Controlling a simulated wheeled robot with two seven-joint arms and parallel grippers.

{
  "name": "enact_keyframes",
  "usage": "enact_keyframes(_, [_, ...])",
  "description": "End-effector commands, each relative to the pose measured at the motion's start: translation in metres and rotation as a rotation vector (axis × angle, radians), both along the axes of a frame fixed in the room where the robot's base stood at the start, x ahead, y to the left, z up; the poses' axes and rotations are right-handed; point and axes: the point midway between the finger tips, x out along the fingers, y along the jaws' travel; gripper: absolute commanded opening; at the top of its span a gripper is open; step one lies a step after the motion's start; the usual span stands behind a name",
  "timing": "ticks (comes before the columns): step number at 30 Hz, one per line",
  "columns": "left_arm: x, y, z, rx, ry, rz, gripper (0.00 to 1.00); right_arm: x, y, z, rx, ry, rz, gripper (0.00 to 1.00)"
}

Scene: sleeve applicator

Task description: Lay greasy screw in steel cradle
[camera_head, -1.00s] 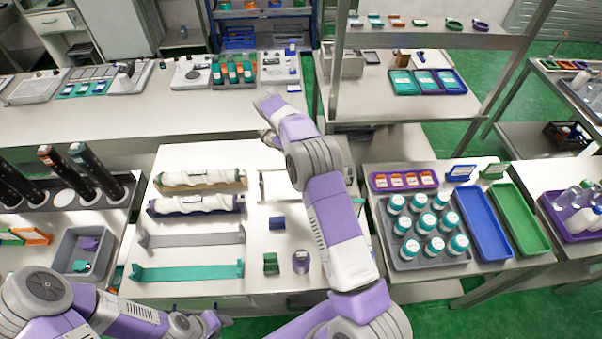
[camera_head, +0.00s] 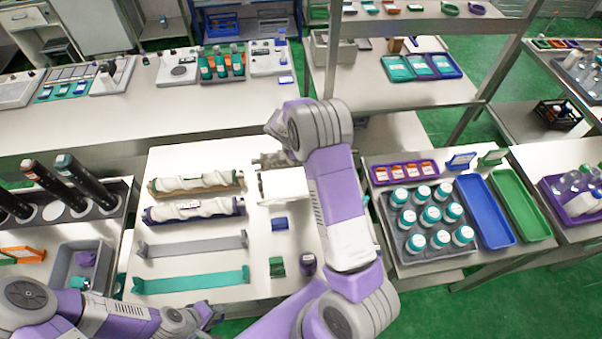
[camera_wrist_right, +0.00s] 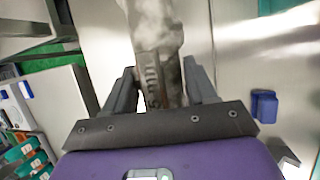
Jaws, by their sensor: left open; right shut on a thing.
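My right gripper (camera_wrist_right: 160,85) is shut on a grey, mottled greasy screw (camera_wrist_right: 153,35) in the right wrist view. In the head view the arm hides most of that gripper; a grey end of the screw (camera_head: 268,160) shows left of the wrist, above the white stand. The steel cradle (camera_head: 192,245), a plain grey strip with raised ends, lies empty on the table left of the arm. My left gripper (camera_head: 207,316) is low at the front edge of the table, open and apart from everything.
Two white-wrapped screws lie in a green-brown cradle (camera_head: 155,188) and a blue cradle (camera_head: 158,215) behind the steel one. An empty teal cradle (camera_head: 190,281) lies in front. A white stand (camera_head: 283,188), blue block (camera_head: 280,224), green block (camera_head: 277,267) and purple jar (camera_head: 308,264) stand to the right.

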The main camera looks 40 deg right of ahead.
Motion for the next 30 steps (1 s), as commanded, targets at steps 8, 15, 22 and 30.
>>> enact_keyframes(8, [0.000,0.000,0.003,0.000,0.000,0.000,0.43,-0.002,-0.001,-0.045,0.000,0.003,0.009,0.00])
enact_keyframes(15, [0.000,0.000,0.005,0.000,0.000,0.000,0.43,-0.001,-0.001,-0.068,-0.001,0.001,0.007,0.00])
enact_keyframes(22, [0.000,0.000,0.007,0.000,0.000,0.000,0.43,-0.001,-0.001,-0.096,-0.002,0.002,0.007,0.00])
enact_keyframes(30, [0.000,0.000,0.006,0.000,0.000,0.000,0.43,-0.001,-0.001,-0.098,-0.001,-0.001,0.006,0.00])
